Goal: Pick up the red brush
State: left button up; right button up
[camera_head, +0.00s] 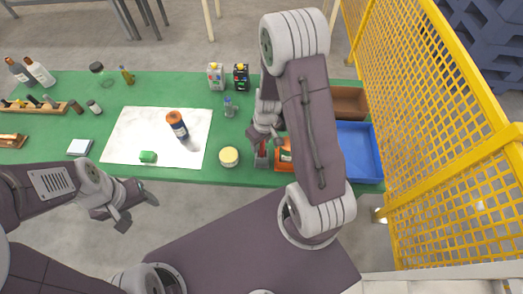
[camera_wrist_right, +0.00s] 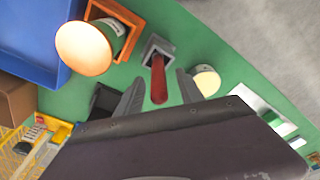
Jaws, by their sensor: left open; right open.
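The red brush shows in the right wrist view as a red handle (camera_wrist_right: 158,82) standing in a small grey holder (camera_wrist_right: 157,46). In the head view the grey holder (camera_head: 261,161) is on the green table, below my right gripper (camera_head: 263,139), which largely hides the brush. My right gripper (camera_wrist_right: 160,78) is open, with the red handle in view between its two fingers. Whether the fingers touch it cannot be told. My left gripper (camera_head: 128,206) is open and empty, in front of the table's near edge.
An orange holder (camera_head: 284,166) and a blue bin (camera_head: 358,150) are right of the brush, partly behind my right arm. A round yellow-lidded tub (camera_head: 228,156) is to its left. Cartons (camera_head: 241,77) stand farther back. A yellow mesh fence (camera_head: 440,110) closes the right side.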

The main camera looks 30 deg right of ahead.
jog(key=shift+s, duration=0.15)
grip_shut()
jog(key=shift+d, duration=0.1)
